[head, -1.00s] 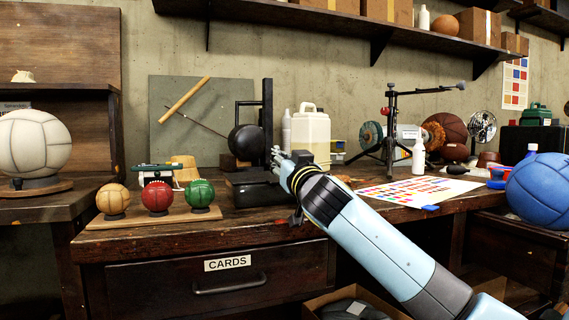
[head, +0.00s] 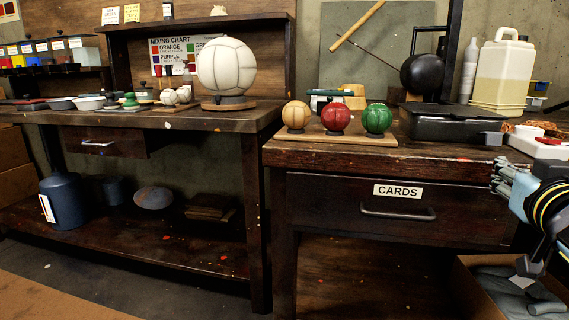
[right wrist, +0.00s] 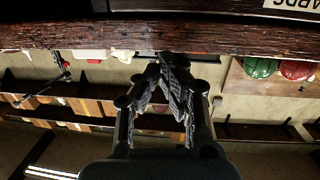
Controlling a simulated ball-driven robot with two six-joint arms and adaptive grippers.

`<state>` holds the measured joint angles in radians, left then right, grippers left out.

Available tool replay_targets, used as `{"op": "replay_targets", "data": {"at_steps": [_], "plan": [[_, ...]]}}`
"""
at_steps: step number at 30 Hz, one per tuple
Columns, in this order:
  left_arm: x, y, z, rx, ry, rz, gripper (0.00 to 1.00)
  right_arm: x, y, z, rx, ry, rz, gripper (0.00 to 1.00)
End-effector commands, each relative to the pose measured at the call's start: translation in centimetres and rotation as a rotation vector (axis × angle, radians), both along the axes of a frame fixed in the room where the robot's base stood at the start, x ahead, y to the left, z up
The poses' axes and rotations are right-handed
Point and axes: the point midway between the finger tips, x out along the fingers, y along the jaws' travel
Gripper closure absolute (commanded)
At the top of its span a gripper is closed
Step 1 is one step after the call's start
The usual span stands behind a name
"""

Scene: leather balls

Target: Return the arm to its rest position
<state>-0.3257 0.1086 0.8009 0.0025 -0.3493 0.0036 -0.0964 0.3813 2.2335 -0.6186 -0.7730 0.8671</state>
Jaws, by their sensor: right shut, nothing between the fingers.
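My right gripper (head: 503,178) is at the right edge of the head view, in front of the card-drawer bench (head: 440,160). My light blue right arm is mostly out of the frame. In the right wrist view the gripper (right wrist: 168,62) has its fingers together, shut and empty, close to the dark wooden bench edge (right wrist: 200,35). I cannot tell from that view whether it touches the edge. My left gripper is not in view.
Tan (head: 296,115), red (head: 336,118) and green (head: 377,118) balls stand on a wooden board. A large white ball (head: 227,66) stands on the left bench (head: 215,122). An open box (head: 470,285) is on the floor below my right gripper. Floor at the lower left is clear.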

Motion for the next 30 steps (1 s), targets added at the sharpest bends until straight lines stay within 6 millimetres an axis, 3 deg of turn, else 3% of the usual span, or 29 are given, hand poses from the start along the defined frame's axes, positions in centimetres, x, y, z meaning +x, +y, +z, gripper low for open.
{"op": "replay_targets", "data": {"at_steps": [1, 3, 6, 9, 15, 21, 30], "plan": [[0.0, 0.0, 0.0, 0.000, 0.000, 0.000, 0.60, -2.2, 0.3, -3.5, 0.027, 0.125, -0.026, 1.00], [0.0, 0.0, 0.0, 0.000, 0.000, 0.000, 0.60, -5.7, 1.1, -8.2, 0.051, 0.324, -0.043, 1.00], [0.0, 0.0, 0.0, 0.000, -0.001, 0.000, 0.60, -10.9, 2.8, -13.4, 0.079, 0.586, -0.025, 1.00], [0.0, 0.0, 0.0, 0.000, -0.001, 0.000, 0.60, -15.4, 4.7, -16.8, 0.100, 0.789, 0.023, 1.00], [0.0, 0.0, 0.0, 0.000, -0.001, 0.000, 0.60, -23.0, 8.3, -20.5, 0.133, 1.090, 0.151, 1.00], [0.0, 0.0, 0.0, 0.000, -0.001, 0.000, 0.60, -29.6, 11.7, -21.9, 0.168, 1.318, 0.310, 1.00], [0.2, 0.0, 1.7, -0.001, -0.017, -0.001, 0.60, -28.8, 10.6, -30.4, 0.177, 1.344, 0.295, 1.00]]}}
